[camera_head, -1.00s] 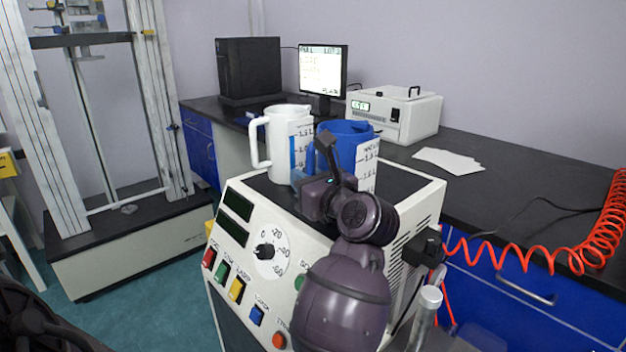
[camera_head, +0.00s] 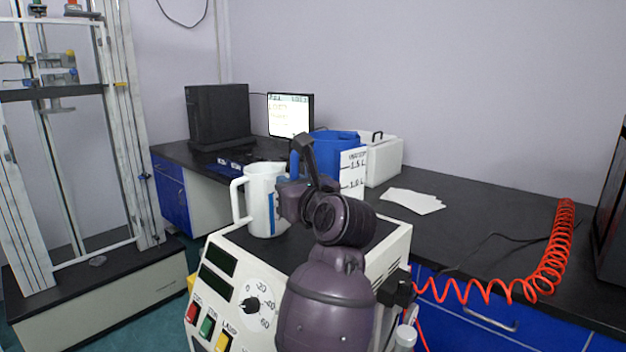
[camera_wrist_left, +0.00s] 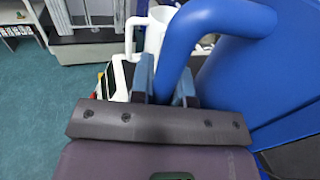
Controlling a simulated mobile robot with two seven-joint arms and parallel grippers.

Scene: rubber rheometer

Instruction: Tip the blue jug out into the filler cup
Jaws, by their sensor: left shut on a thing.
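The blue jug (camera_head: 336,143) has a white scale label and is held up above the white instrument's black top, about upright. My left gripper (camera_head: 291,178) is shut on its handle, partly hidden behind my wrist. In the left wrist view, the blue jug (camera_wrist_left: 235,75) fills the right side and its handle passes between the fingers (camera_wrist_left: 167,88). A white handled jug (camera_head: 262,185) stands on the instrument's top, just left of my gripper; it also shows in the left wrist view (camera_wrist_left: 153,40). No other cup shows clearly, so I cannot tell which is the filler cup.
The white instrument (camera_head: 230,262) has a dial and coloured buttons. Behind are a monitor (camera_head: 289,115), a black computer case (camera_head: 218,117), a white box (camera_head: 384,161) and papers (camera_head: 411,201) on the dark bench. A red coiled hose (camera_head: 545,280) hangs at right. A tall frame stands left.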

